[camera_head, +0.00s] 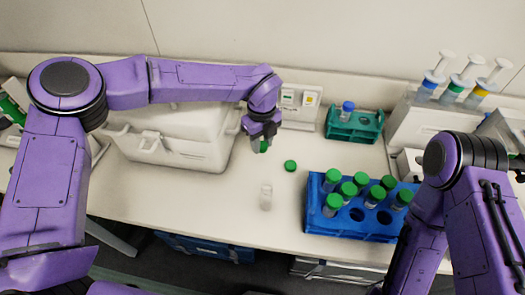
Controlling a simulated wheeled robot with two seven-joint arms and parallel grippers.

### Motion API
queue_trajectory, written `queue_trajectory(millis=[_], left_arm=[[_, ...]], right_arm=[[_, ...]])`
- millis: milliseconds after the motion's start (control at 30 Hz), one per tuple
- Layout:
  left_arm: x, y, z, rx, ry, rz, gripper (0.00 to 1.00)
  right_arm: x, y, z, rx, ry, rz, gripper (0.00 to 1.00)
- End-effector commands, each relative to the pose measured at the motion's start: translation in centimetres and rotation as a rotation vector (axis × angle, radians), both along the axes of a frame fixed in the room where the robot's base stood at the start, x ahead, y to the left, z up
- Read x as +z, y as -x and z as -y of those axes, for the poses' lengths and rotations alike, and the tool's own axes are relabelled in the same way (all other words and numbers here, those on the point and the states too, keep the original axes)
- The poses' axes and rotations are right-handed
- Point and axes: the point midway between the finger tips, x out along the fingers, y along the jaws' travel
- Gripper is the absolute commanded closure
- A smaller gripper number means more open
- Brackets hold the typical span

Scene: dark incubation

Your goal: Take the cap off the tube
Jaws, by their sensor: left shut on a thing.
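My left gripper (262,133) is above the bench and shut on a green thing (264,146) that looks like a cap. The gripper hides part of it, and I cannot tell if anything is attached below. A clear tube (266,197) with no green cap visible on it stands on the bench in front of the gripper, apart from it. A loose green cap (290,166) lies on the bench to the right of the gripper. My right arm shows at the right, but its gripper is outside the view.
A blue rack (345,225) holds several green-capped tubes, right of the clear tube. A green rack (353,126) with a blue-capped tube stands behind. A white box (178,148) is at the left, and pipettes (466,75) stand at the back right. The bench around the clear tube is free.

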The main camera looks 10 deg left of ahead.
Motion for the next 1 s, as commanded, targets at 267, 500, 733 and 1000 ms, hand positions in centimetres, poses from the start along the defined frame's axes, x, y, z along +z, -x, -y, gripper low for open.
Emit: queue_trajectory(millis=[267, 500, 733, 1000], left_arm=[[-3.3, -1.0, 0.0, -0.001, -0.001, -0.001, 1.00], [-4.1, -1.0, 0.0, 0.000, 0.001, 0.001, 1.00], [-4.6, -0.9, 0.0, 0.000, 0.001, 0.001, 0.63], [-4.5, -0.9, -0.1, 0.000, 0.000, 0.000, 0.40]], right_arm=[[-2.2, 0.0, 0.0, 0.000, 0.000, 0.000, 0.38], [-2.5, 0.0, 0.0, 0.000, 0.000, 0.000, 0.38], [-2.9, 0.0, 0.0, 0.000, 0.000, 0.000, 0.38], [-2.8, 0.0, 0.0, 0.000, 0.000, 0.000, 0.38]])
